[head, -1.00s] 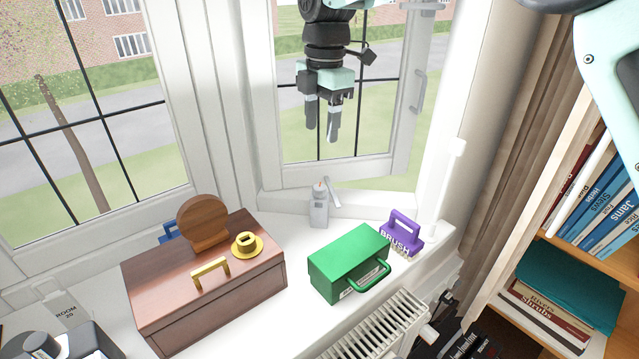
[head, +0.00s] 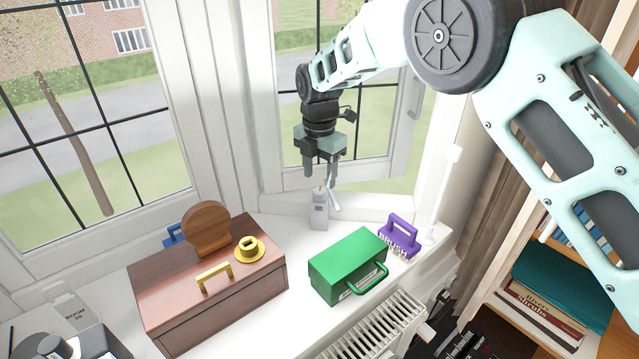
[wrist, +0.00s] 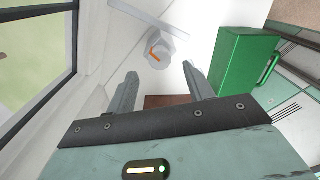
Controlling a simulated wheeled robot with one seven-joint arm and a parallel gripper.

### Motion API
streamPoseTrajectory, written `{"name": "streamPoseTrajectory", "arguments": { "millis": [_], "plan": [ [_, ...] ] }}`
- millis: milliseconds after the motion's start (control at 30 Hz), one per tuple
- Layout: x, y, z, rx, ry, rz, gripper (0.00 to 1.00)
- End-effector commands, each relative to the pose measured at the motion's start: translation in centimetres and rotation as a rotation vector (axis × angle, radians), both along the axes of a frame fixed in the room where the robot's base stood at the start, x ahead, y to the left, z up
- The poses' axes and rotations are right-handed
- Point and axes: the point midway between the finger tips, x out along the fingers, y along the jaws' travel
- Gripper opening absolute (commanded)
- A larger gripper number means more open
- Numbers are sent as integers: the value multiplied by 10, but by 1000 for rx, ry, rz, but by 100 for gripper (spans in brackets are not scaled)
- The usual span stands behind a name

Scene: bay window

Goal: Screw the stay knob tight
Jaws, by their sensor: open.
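The stay knob (head: 319,193) sits on top of a grey post (head: 319,215) on the white sill, in front of the window. It has an orange mark on its top, and a grey bar lies beside it. In the wrist view the knob (wrist: 158,52) shows from above, just beyond and between my two fingertips. My gripper (head: 321,177) is open and empty. It points down just above the knob, with the fingertips close to it in the head view. I cannot tell whether a finger touches the knob or how tight it is.
A green box (head: 346,264) stands right of the post, with a purple brush (head: 400,238) behind it. A brown wooden chest (head: 170,290) carrying a round wooden piece (head: 206,229) and a yellow knob-like piece (head: 249,249) stands to the left. A radiator (head: 375,325) lies below the sill.

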Motion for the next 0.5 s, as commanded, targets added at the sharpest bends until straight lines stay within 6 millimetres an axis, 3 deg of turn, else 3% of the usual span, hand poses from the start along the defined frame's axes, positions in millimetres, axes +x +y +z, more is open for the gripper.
{"name": "streamPoseTrajectory", "arguments": {
  "millis": [200,500],
  "plan": [
    [0,0,-33,-1,1,0,52],
    [0,0,-49,-1,-1,-1,52]
  ]
}}
